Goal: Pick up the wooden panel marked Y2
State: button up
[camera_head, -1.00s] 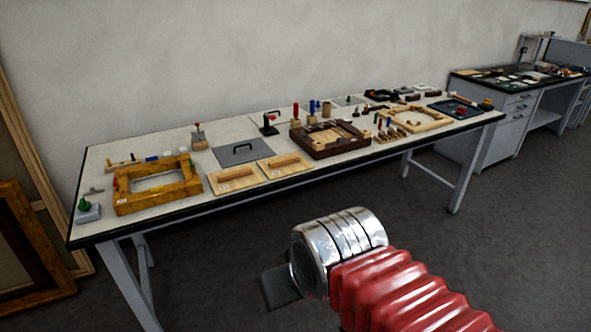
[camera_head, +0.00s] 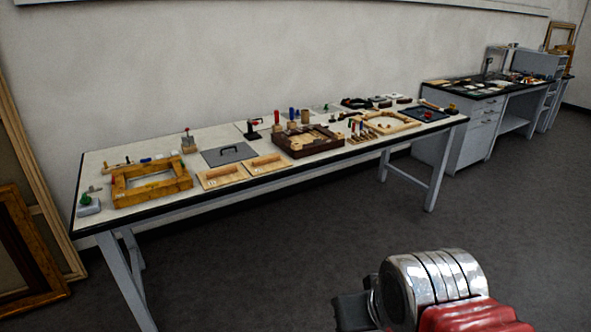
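Two light wooden panels lie side by side at the front edge of the long table, each with a raised wooden bar: a left panel (camera_head: 222,177) and a right panel (camera_head: 267,165). Each has a small white label near its front edge, too small to read, so I cannot tell which is Y2. My gripper (camera_head: 351,311) is a dark shape at the bottom of the view, in front of the table and well apart from the panels. Its fingers are not clear, and I cannot tell whether it is open or shut.
A gilt frame (camera_head: 150,193) lies left of the panels on the table (camera_head: 122,146). Frames lean at the far left. The floor in front is clear.

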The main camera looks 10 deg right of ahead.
aim_at(267, 164)
jog(key=z, duration=0.15)
jog(key=k, duration=0.45)
jog(key=z, duration=0.2)
jog(key=i, duration=2.15)
jog(key=u, duration=0.85)
jog(key=i, duration=0.65)
jog(key=u, duration=0.9)
jog(key=i, duration=0.7)
jog(key=u, duration=0.4)
